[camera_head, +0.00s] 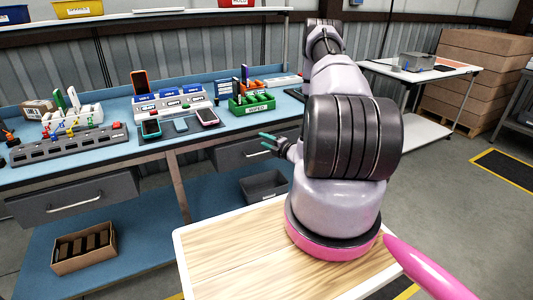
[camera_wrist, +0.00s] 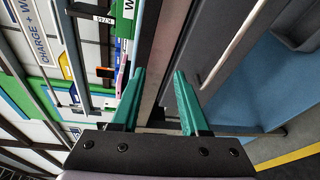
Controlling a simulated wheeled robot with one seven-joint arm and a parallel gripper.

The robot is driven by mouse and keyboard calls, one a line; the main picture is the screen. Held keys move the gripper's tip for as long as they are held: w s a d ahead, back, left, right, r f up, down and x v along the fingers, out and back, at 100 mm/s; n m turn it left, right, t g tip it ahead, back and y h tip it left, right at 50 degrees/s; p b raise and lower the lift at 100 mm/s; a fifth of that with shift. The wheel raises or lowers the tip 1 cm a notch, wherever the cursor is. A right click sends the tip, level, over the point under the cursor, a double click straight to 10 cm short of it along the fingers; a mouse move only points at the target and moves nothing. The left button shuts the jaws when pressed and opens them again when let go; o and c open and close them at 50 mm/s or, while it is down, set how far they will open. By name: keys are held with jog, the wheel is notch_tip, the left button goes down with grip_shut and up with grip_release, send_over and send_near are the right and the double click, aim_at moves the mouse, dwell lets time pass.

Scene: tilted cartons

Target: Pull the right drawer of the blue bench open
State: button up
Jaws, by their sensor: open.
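The blue bench (camera_head: 105,157) stretches across the left and middle of the head view. Its right drawer (camera_head: 228,156) has a grey front under the worktop and looks shut; my arm covers its right part. Its pale bar handle (camera_wrist: 235,45) shows clearly in the wrist view, running slantwise across the grey front. My gripper (camera_head: 266,143) has teal fingers and is in front of this drawer, near the worktop edge. In the wrist view my gripper (camera_wrist: 160,72) is open and empty, with the handle to the right of both fingers, not between them.
The left drawer (camera_head: 75,198) is shut. Phones, holders and a green rack (camera_head: 250,104) stand on the worktop. A dark bin (camera_head: 264,186) and a cardboard box (camera_head: 84,249) sit on the lower shelf. A wooden-topped table (camera_head: 235,250) lies in front, under my arm.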

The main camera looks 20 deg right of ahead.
aim_at(266, 152)
jog(key=s+d+f+m+h, duration=0.4)
jog(key=f, duration=0.4)
jog(key=w, duration=0.3)
jog(key=w+f, duration=0.1)
jog(key=w, duration=0.3)
jog(key=w+f, duration=0.1)
jog(key=w, duration=0.2)
jog(key=shift+w+a+f, duration=0.2)
jog(key=shift+w, duration=0.15)
grip_shut()
dwell(0.4)
